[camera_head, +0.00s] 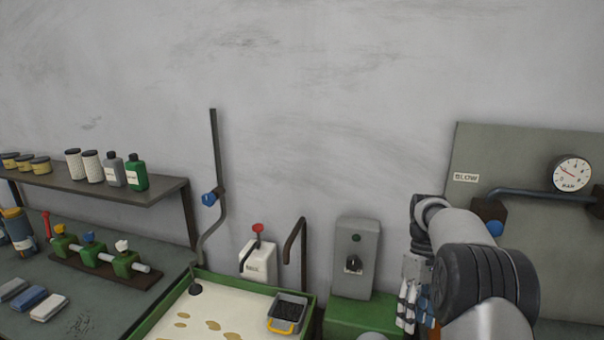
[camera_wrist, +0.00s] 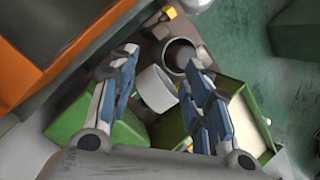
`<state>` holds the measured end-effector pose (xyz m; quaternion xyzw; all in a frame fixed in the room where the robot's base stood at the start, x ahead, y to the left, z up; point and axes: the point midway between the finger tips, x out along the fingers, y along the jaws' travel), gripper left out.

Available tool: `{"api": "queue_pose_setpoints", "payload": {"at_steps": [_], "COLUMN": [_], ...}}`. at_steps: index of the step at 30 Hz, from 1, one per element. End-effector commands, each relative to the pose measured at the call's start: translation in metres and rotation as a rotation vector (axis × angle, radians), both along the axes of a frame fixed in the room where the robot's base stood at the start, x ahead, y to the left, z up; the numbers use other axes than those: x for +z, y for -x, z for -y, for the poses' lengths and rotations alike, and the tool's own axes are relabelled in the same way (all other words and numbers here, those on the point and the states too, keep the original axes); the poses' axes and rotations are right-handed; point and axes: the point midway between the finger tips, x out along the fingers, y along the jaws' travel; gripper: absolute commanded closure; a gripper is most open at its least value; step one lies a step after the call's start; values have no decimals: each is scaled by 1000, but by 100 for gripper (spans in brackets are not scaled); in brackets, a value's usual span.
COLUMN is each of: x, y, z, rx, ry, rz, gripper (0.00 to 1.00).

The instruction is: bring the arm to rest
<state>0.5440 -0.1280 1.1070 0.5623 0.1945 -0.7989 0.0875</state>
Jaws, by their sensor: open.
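My arm reaches in from the lower right in the head view. My gripper (camera_head: 412,302) hangs pointing down at the right of the grey dispenser-like box (camera_head: 354,258), in front of the panel with the gauge. In the wrist view my gripper (camera_wrist: 160,95) is open, its two blue-and-grey fingers apart. A white cylinder (camera_wrist: 155,88) shows between the fingers, lower down; I see no finger touching it. The fingers hide part of the green box (camera_wrist: 232,115) below.
A green-rimmed tray (camera_head: 172,305) holds a small grey bin (camera_head: 288,312) with a yellow handle. A shelf (camera_head: 110,188) with bottles is at left. A panel (camera_head: 540,150) with a gauge (camera_head: 572,174) stands behind my arm. An orange-edged housing (camera_wrist: 50,50) is close by the fingers.

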Motion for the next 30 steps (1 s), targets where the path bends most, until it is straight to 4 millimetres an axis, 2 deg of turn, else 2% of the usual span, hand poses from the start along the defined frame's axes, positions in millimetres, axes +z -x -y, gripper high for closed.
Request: {"api": "queue_pose_setpoints", "payload": {"at_steps": [1, 6, 12, 15, 18, 22, 27, 30], "x": [21, 80, 132, 149, 159, 162, 150, 137], "y": [5, 33, 86, 117, 151, 196, 251, 276], "z": [-7, -32, -62, -75, -88, -102, -116, -121], "rx": [-9, -68, -144, -184, -224, -279, -351, -386], "ry": [15, 65, 106, 117, 123, 123, 106, 93], "rz": [31, 143, 280, 350, 420, 509, 622, 675], "gripper": [56, 56, 56, 56, 56, 56, 56, 56]}}
